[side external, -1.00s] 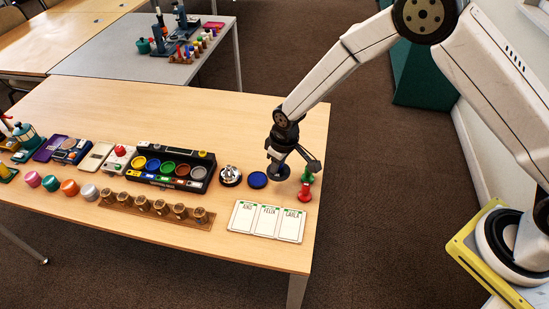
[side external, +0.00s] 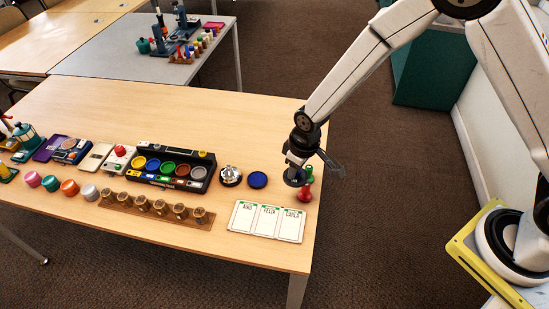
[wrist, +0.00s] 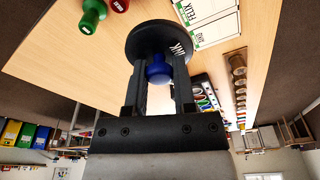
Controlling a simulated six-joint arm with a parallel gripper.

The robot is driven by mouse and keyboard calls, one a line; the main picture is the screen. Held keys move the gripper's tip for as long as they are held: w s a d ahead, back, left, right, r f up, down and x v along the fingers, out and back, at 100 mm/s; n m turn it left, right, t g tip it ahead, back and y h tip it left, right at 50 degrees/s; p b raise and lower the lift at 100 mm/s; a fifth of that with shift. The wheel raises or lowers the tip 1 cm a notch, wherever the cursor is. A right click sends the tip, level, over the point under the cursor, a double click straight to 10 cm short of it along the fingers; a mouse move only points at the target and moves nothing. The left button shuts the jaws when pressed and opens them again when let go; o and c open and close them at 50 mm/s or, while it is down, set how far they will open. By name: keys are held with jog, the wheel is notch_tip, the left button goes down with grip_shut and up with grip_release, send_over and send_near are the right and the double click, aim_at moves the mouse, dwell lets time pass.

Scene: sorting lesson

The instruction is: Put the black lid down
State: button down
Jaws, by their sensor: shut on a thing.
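The black lid (side external: 293,178) is a round dark disc below my gripper (side external: 298,162) in the side view, near the table's right edge. In the wrist view the black lid (wrist: 133,42) faces the camera with a blue knob (wrist: 158,72) at its middle. My gripper (wrist: 158,82) is shut on this knob, one finger on each side. The side view does not make clear whether the lid touches the table or hangs just above it.
A green piece (side external: 308,171) and a red piece (side external: 305,195) stand close beside the black lid. White name cards (side external: 267,221) lie in front. The table behind is clear.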

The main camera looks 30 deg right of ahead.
dwell(0.3)
jog(key=shift+s+d+f, duration=0.5)
jog(key=shift+s+d, duration=1.65)
jog(key=shift+s, duration=0.45)
send_over(279, 184)
jog(key=s, duration=0.1)
jog(key=shift+d+f, duration=0.15)
jog(key=shift+f, duration=4.55)
jog(key=shift+w+f, duration=0.1)
jog(key=shift+w+f, duration=0.1)
jog(key=shift+f, duration=1.6)
jog(key=shift+f, duration=0.2)
